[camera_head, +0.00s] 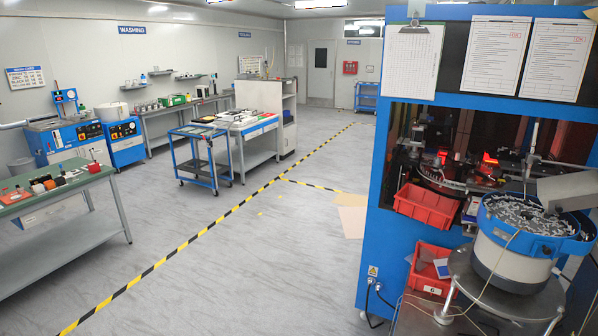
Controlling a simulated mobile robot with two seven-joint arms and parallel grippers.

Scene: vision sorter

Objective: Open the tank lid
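No gripper of mine shows in the head view. I cannot tell for sure which thing is the tank. At the right, a round bowl feeder (497,262) with a blue rim stands on a metal stand and is full of small metal parts. A grey metal box or chute (568,188) sits above its right side, cut off by the picture edge. At the far left, under the washing sign, stand blue and white washing machines (72,140) and a smaller blue unit with a round white vessel (112,111) on top. No open lid is clearly visible.
A tall blue sorter cabinet (372,200) stands at the right, with red bins (425,207) on its front side. A green-topped workbench (60,190) stands at the left, and a blue cart (195,160) behind. The grey floor (240,270) between them is clear, crossed by yellow-black tape.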

